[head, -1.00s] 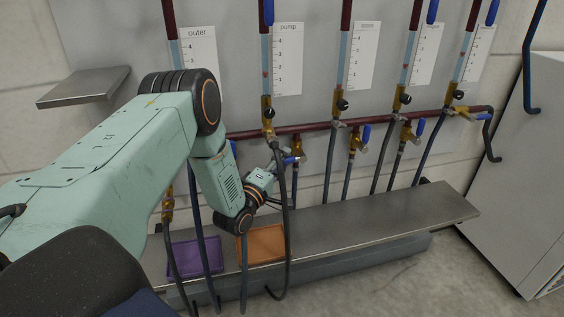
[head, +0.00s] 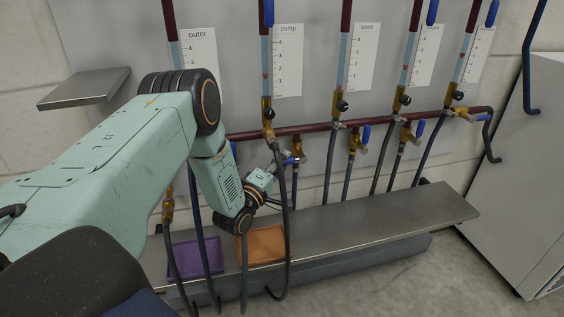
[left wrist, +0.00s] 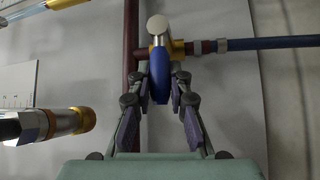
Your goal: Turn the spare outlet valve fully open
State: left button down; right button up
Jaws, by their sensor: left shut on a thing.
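My left gripper (left wrist: 160,110) is shut on a blue valve handle (left wrist: 160,84); in the left wrist view the dark fingers lie on both sides of it. The handle points toward my wrist, below a round silver cap (left wrist: 158,27) and a brass valve body (left wrist: 178,48). In the head view my left gripper (head: 284,158) is at a valve (head: 299,158) just below the dark red pipe, right of the column labelled "pump". The fingers partly hide this handle. I cannot read a "spare" label, and the handle's exact angle is unclear. My right gripper is not in view.
The dark red manifold pipe (head: 315,128) runs along the panel with other blue-handled valves (head: 366,134) to the right. Dark hoses hang close to my left gripper. Below is a metal shelf (head: 390,218) with a purple tray (head: 172,258) and an orange tray (head: 240,250).

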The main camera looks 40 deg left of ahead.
pick_arm(q)
jog(key=shift+r+m+g+p, duration=0.9)
jog(key=shift+m+g+p, duration=0.1)
jog(key=shift+p, duration=1.6)
jog(key=shift+w+d+r+m+g+p, duration=0.15)
jog(key=shift+m+g+p, duration=0.25)
jog(key=shift+p, duration=0.45)
jog(key=c, duration=1.2)
grip_release()
jog(key=s, duration=0.4)
jog(key=s+r, duration=0.1)
jog(key=s, duration=0.7)
jog(key=shift+d+r, duration=0.25)
jog(key=shift+d, duration=0.15)
